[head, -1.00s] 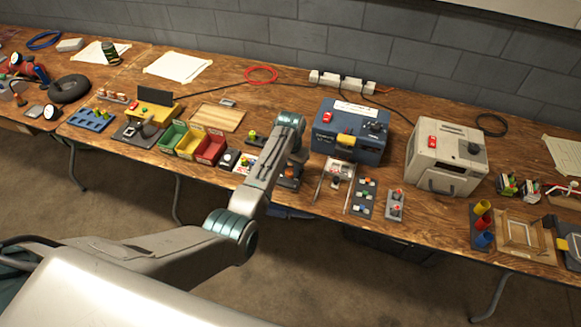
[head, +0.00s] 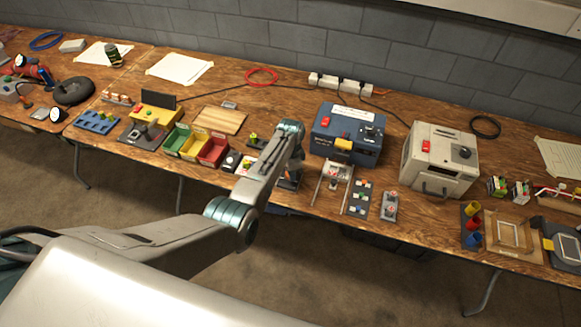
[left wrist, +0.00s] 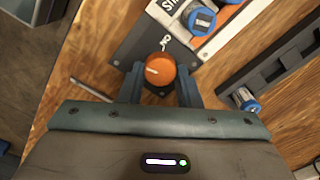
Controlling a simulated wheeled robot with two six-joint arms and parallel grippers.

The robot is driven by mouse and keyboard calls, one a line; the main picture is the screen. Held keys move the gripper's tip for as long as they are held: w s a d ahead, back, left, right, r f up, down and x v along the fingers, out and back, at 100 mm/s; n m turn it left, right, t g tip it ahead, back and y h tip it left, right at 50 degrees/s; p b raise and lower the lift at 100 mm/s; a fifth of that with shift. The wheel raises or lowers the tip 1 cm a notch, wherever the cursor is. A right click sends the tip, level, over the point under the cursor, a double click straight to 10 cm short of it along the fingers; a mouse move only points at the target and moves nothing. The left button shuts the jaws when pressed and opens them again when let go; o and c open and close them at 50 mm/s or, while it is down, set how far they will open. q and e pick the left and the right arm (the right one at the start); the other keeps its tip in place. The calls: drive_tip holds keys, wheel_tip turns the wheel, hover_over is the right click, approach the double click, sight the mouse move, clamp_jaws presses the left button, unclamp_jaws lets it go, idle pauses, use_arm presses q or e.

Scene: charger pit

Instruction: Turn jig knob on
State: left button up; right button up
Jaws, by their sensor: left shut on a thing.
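The jig's orange knob (left wrist: 160,70) is round, with a white pointer line aimed left in the left wrist view. It stands by the edge of a dark plate (left wrist: 140,46) with a small white mark beside the knob. My left gripper (left wrist: 161,80) is shut on the knob, one dark finger at each side. In the head view my left gripper (head: 296,168) reaches down to the table's front part and hides most of the jig and the knob. My right gripper is not in view.
A dark slotted rail (left wrist: 275,72) lies to the right. In the head view, a blue box (head: 347,135) stands behind right, and red, yellow and green bins (head: 212,150) stand left.

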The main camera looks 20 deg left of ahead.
use_arm(q)
drive_tip(key=m+p, duration=0.1)
drive_tip(key=m, duration=0.3)
drive_tip(key=shift+r+m+p, duration=0.1)
drive_tip(key=shift+m+p, duration=0.2)
drive_tip(key=shift+p, duration=0.05)
drive_tip(key=m+p, duration=0.1)
drive_tip(key=m, duration=0.2)
drive_tip(key=shift+s+m, duration=0.1)
drive_tip(key=shift+m, duration=0.2)
drive_tip(key=m+p, duration=0.1)
drive_tip(key=m, duration=0.4)
drive_tip(key=shift+m, duration=1)
drive_tip(key=o, duration=1)
drive_tip(key=shift+s, duration=0.1)
drive_tip(key=shift+c, duration=0.2)
